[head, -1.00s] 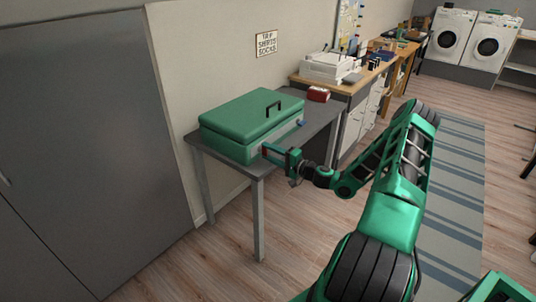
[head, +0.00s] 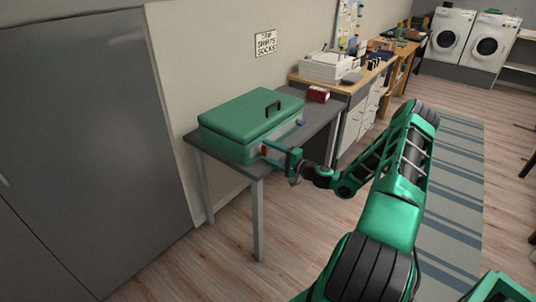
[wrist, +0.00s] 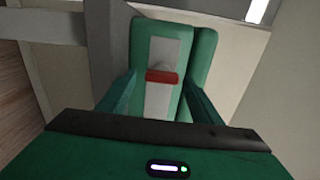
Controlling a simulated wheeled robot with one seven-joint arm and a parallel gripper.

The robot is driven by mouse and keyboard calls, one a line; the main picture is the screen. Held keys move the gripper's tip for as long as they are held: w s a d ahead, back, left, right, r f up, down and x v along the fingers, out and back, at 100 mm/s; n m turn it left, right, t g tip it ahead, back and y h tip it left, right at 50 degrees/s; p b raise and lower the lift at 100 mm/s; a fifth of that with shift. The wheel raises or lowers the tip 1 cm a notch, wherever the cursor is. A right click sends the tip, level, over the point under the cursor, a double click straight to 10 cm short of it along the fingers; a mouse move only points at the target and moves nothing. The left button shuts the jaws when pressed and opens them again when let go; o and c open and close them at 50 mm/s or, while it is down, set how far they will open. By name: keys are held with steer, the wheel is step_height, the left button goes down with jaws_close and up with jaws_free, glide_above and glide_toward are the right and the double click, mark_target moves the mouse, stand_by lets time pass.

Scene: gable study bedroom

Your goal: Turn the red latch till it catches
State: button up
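A green case (head: 235,130) with a black handle on its lid stands shut on a grey table. In the wrist view the red latch (wrist: 162,77) lies across a pale grey plate on the case front. My gripper (head: 268,154) is in front of the red latch. The wrist view shows its two fingers (wrist: 160,100) apart, one on each side of the latch, with gaps between. I cannot tell how deep the fingertips reach around it.
The grey table (head: 262,170) holds the case near its front edge. A red box (head: 318,94) lies at the table's back right. A wooden counter with a white printer (head: 328,67) stands beyond. A grey door (head: 90,140) is at left.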

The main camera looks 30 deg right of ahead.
steer(key=v, duration=1)
steer(key=shift+s, duration=0.35)
steer(key=s+a+r+n+g+y, duration=0.1)
steer(key=s+a+n+g, duration=0.3)
steer(key=a+g, duration=0.2)
steer(key=s+a+n+g+y, duration=0.1)
steer(key=s+a+n+g, duration=0.2)
steer(key=a+n+g, duration=0.25)
steer(key=s+r+m+g+h, duration=0.1)
steer(key=s+r+h, duration=0.3)
steer(key=s+r, duration=0.6)
steer(key=s+r+g+h, duration=0.4)
steer(key=s+r, duration=0.6)
steer(key=s, duration=0.9)
steer(key=shift+a+r+m, duration=0.3)
steer(key=shift+a+m, duration=0.05)
steer(key=shift+a, duration=0.1)
